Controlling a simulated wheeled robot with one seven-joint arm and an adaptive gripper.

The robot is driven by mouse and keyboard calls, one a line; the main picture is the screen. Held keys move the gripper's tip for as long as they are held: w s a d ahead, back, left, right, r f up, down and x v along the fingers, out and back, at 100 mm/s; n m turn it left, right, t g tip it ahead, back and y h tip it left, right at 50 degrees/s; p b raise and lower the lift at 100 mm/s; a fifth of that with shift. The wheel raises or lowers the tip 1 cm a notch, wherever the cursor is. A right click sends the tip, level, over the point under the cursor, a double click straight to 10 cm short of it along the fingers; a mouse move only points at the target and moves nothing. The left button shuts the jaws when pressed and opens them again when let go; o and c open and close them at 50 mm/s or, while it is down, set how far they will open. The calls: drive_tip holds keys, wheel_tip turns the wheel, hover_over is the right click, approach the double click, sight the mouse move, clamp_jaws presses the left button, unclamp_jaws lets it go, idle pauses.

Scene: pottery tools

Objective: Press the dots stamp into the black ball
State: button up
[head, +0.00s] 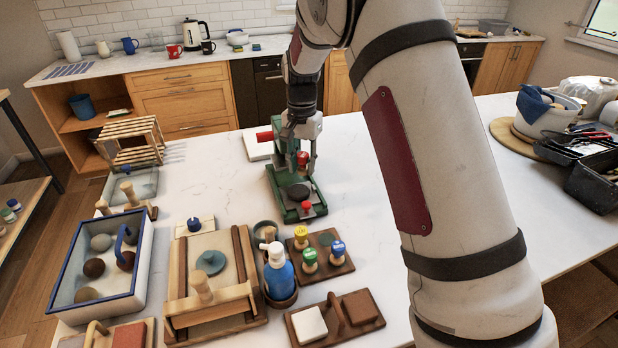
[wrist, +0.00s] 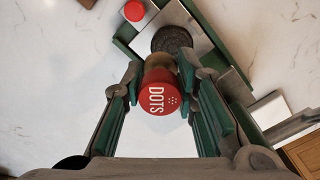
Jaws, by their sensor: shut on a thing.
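My gripper (head: 303,148) is shut on the dots stamp (head: 303,159). In the wrist view the stamp's red top (wrist: 160,92) reads "DOTS" and sits between the fingers of my gripper (wrist: 160,98); its brownish body shows beyond. The only black clay I see is a flattened dark disc (head: 298,192), not a round ball. It lies on the plate of the green press (head: 277,187). In the wrist view the disc (wrist: 171,40) lies just beyond the stamp and looks textured. The stamp's lower face is hidden, so I cannot tell its exact gap to the disc.
A red knob (head: 307,208) is at the press's front and a red handle (head: 265,136) at its back. A stamp rack (head: 338,268), a blue bottle (head: 279,277) and a blue-rimmed tray (head: 141,268) with several balls stand nearer. White table is clear right of the press.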

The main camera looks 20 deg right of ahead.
sight(299, 190)
drive_tip(key=shift+w+a+r, duration=0.1)
drive_tip(key=shift+w+a, duration=0.05)
drive_tip(key=shift+w, duration=0.25)
drive_tip(key=shift+w+a+f+b, duration=0.1)
drive_tip(key=shift+f, duration=0.9)
drive_tip(key=shift+w+a+f+b, duration=0.1)
drive_tip(key=shift+w+f, duration=0.05)
drive_tip(key=shift+f, duration=0.8)
drive_tip(key=shift+w+a+f+b, duration=0.1)
drive_tip(key=shift+f, duration=0.9)
drive_tip(key=shift+f, duration=0.7)
drive_tip(key=shift+r, duration=0.1)
drive_tip(key=shift+r, duration=2.95)
